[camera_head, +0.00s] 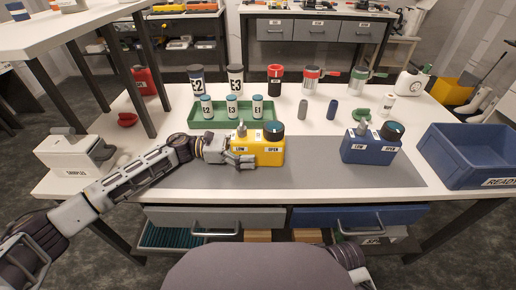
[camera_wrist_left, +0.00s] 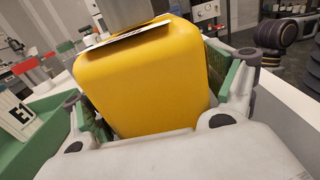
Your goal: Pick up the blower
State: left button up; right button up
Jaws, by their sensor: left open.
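No thing in view is labelled as a blower, and I cannot tell for sure which one it is. A yellow box-shaped unit (camera_head: 257,152) with a dark round knob, a metal stub and LOW and OPEN labels stands on the grey mat. My left gripper (camera_head: 241,160) is at its left front side. In the left wrist view the yellow unit's body (camera_wrist_left: 145,80) is between the open, green-padded fingers. Whether either pad touches it is unclear. A similar blue unit (camera_head: 370,147) stands to its right. A white rounded device (camera_head: 412,83) is at the back right. My right gripper is not in view.
A green tray (camera_head: 232,123) with several labelled vials is behind the yellow unit. Lidded jars stand further back. A blue READY crate (camera_head: 470,157) is at the right, a white SAMPLES box (camera_head: 75,158) at the left. The grey mat (camera_head: 310,175) is clear between the units.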

aim_at(249, 135)
pick_arm(q)
jog(key=c, duration=1)
jog(key=shift+c, duration=0.8)
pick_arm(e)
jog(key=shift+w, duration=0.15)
pick_arm(q)
jog(key=shift+r, duration=0.1)
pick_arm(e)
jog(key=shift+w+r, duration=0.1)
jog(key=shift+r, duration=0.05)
pick_arm(q)
jog(key=shift+r, duration=0.8)
notch_tip(249, 135, up, 8)
jog(key=shift+r+p, duration=0.2)
jog(key=shift+p, duration=0.75)
jog(key=shift+c, duration=0.2)
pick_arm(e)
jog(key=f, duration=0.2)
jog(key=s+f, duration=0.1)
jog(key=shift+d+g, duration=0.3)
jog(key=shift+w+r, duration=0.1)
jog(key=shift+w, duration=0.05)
pick_arm(q)
jog(key=shift+f, duration=0.25)
